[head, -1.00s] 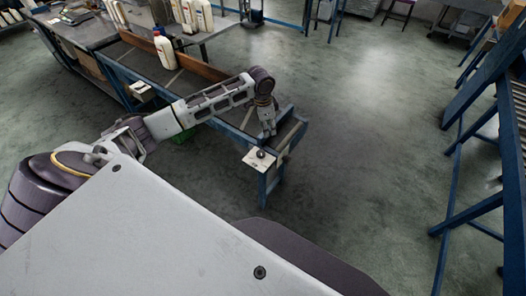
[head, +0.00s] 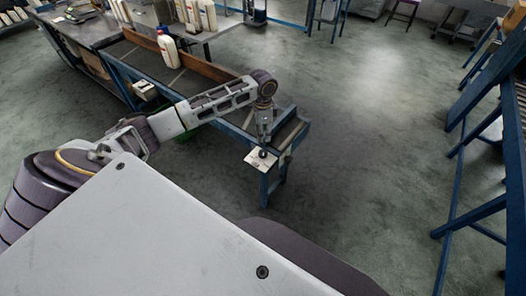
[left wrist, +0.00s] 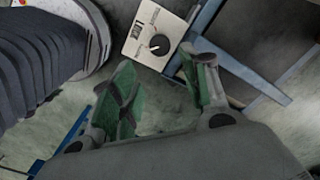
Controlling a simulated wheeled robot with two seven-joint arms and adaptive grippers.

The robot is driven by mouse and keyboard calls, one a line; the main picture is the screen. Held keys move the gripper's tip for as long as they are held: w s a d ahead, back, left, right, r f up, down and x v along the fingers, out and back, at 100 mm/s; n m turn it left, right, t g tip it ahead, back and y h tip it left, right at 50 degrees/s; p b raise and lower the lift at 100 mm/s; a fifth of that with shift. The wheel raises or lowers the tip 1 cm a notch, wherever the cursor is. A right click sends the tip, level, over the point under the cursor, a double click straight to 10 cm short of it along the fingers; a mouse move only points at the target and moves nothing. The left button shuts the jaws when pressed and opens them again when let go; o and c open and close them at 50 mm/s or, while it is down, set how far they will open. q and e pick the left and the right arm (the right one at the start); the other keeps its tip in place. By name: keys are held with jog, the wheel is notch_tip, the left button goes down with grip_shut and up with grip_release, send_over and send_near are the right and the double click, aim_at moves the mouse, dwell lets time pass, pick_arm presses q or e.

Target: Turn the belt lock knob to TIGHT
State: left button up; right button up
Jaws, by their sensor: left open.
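The belt lock knob (head: 262,154) is a small black round knob on a pale square plate (head: 254,163) at the near end of the blue-framed conveyor. My left gripper (head: 264,140) is just above and behind the knob in the head view. Its green-padded fingers (left wrist: 160,88) are spread apart and empty in the left wrist view, with the knob beyond and between them. My right gripper is not in view.
The conveyor (head: 205,88) runs back to the upper left, with a brown side board and a white bottle (head: 168,52) on it. More bottles stand behind. A blue rack (head: 480,130) stands at the right. The floor between is clear.

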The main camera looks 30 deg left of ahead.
aim_at(263, 152)
pick_arm(q)
notch_tip(263, 152, down, 13)
dwell(0.8)
jog(key=shift+c, duration=0.5)
jog(key=c, duration=0.7)
